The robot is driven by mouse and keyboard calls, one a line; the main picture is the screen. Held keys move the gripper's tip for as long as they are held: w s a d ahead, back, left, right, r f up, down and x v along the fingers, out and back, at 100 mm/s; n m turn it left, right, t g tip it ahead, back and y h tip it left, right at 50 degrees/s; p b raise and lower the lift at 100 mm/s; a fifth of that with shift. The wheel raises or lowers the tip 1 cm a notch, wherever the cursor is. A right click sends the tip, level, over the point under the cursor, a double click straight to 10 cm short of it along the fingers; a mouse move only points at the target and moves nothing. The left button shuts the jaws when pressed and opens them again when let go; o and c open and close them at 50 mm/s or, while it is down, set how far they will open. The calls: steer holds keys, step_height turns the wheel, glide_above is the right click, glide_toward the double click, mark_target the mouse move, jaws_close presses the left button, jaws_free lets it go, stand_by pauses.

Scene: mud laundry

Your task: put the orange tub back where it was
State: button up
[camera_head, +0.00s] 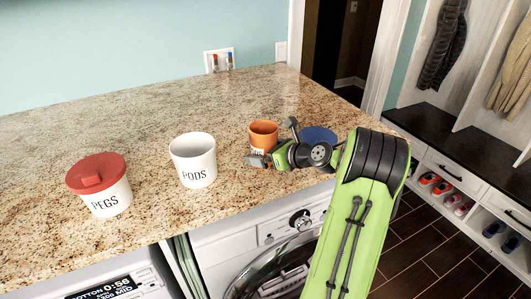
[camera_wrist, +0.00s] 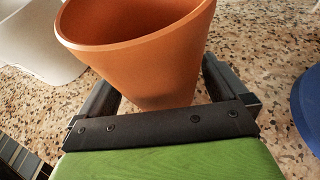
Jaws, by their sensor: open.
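The orange tub (camera_head: 263,132) stands upright on the granite counter, to the right of the white PODS tub, with part of a label showing low on its front. My gripper (camera_head: 258,159) is low over the counter at the tub's near side and hides part of its base. In the wrist view the orange tub (camera_wrist: 140,45) fills the space ahead of the palm, with its open rim towards me. My open gripper (camera_wrist: 160,85) has one finger on each side of the tub's lower part. I cannot tell whether either finger touches it.
The open white PODS tub (camera_head: 194,162) and the PEGS tub (camera_head: 108,203) with its red lid (camera_head: 96,173) stand to the left. A blue round thing (camera_head: 318,133) lies just right of the orange tub, partly behind my arm. The counter (camera_head: 150,110) behind is clear.

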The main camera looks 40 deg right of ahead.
steer(key=p+v, duration=0.1)
steer(key=v, duration=1.1)
steer(key=shift+r, duration=0.1)
